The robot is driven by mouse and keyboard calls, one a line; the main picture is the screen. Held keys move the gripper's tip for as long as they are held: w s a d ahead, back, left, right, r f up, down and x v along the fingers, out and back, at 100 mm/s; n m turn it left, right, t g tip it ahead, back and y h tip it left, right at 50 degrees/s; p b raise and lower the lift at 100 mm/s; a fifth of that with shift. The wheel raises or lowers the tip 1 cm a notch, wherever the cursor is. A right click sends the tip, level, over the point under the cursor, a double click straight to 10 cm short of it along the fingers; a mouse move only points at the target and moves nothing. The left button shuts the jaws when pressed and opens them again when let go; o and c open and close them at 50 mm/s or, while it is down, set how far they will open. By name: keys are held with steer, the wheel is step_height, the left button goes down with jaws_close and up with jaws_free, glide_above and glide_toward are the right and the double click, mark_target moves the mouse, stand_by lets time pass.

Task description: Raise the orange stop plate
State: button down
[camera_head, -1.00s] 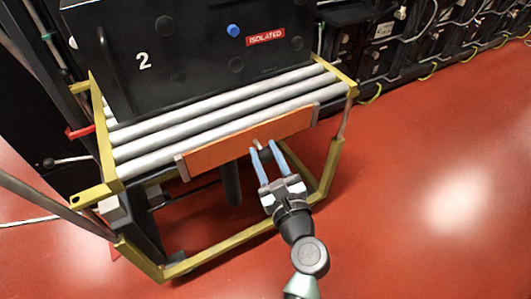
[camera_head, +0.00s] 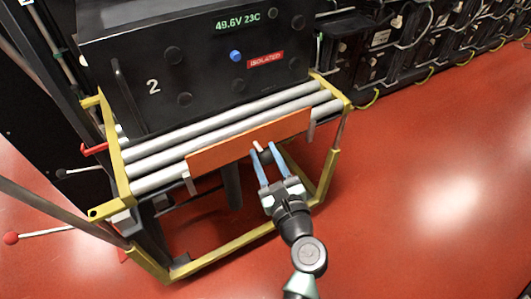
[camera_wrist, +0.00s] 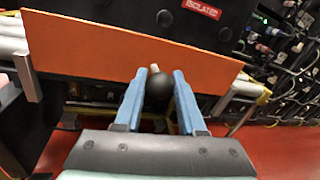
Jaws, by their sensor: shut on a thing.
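The orange stop plate (camera_head: 250,140) stands across the front ends of the silver rollers, its upper edge above the front roller. It sits high against the grey side brackets (camera_head: 190,184), which show below its lower edge. In the wrist view the plate (camera_wrist: 120,45) spans the top of the picture. My gripper (camera_head: 263,150) is at the plate's front, its blue fingers either side of a small pale peg (camera_head: 258,147). In the wrist view the fingers (camera_wrist: 157,78) flank this peg and a dark round knob (camera_wrist: 158,86); the exact contact is partly hidden.
A black battery box (camera_head: 200,70) marked 2, with a red ISOLATED label, rests on the rollers (camera_head: 220,124) behind the plate. A yellow frame (camera_head: 330,170) surrounds them. A red-knobbed lever (camera_head: 12,238) is at left. Red floor (camera_head: 430,200) is clear at right.

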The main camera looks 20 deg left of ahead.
steer(key=shift+r, duration=0.4)
steer(key=c, duration=0.7)
jaws_free()
steer(key=shift+o, duration=0.9)
steer(key=shift+f, duration=0.15)
steer(key=p+v, duration=0.2)
steer(key=v, duration=1.1)
